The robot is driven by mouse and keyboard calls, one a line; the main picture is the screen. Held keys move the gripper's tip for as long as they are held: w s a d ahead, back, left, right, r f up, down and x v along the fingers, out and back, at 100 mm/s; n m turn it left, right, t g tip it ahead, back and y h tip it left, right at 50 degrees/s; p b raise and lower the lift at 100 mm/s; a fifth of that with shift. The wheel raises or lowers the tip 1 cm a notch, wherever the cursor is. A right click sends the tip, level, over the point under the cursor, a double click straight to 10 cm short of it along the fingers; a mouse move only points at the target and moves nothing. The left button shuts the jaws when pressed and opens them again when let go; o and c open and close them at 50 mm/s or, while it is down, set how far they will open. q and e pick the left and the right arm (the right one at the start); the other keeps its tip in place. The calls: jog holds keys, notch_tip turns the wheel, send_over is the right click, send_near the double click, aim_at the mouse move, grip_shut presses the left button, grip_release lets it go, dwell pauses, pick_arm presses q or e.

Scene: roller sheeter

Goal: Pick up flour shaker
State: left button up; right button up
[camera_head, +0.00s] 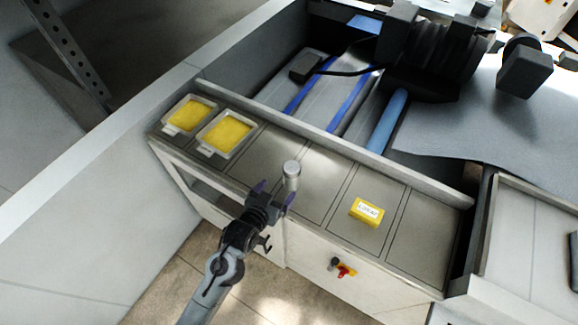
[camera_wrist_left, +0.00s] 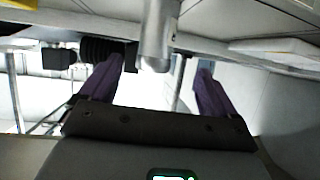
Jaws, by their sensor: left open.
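The flour shaker (camera_head: 291,172) is a small light-grey metal cylinder standing upright on the grey panelled shelf, near its front edge. My left gripper (camera_head: 274,197) is just in front of it with its purple fingers spread. In the left wrist view the shaker (camera_wrist_left: 158,35) hangs into the picture from the top, between and beyond the two open fingers (camera_wrist_left: 157,85). I see no finger touching it. The right gripper is not in view.
Two trays of yellow stuff, one (camera_head: 187,116) and another (camera_head: 226,132), stand on the shelf's left end. A yellow labelled box (camera_head: 366,212) lies to the right. A red-and-yellow switch (camera_head: 345,270) is on the front panel. A raised ledge (camera_head: 330,148) runs behind the shelf.

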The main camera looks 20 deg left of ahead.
aim_at(288, 179)
pick_arm(q)
jog(key=x, duration=0.5)
jog(key=shift+d+r+b, duration=0.1)
jog(key=shift+d+b, duration=0.15)
jog(key=shift+b, duration=0.05)
jog(key=shift+x, duration=3)
jog(key=shift+w+d+r, duration=0.1)
jog(key=shift+r, duration=0.05)
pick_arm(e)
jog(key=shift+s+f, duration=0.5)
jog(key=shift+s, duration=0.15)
pick_arm(q)
jog(key=shift+c, duration=0.2)
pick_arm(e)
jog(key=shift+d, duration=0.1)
pick_arm(q)
jog(key=c, duration=1.2)
jog(key=shift+o, duration=0.2)
jog(key=shift+r+p, duration=0.15)
jog(key=shift+p, duration=0.25)
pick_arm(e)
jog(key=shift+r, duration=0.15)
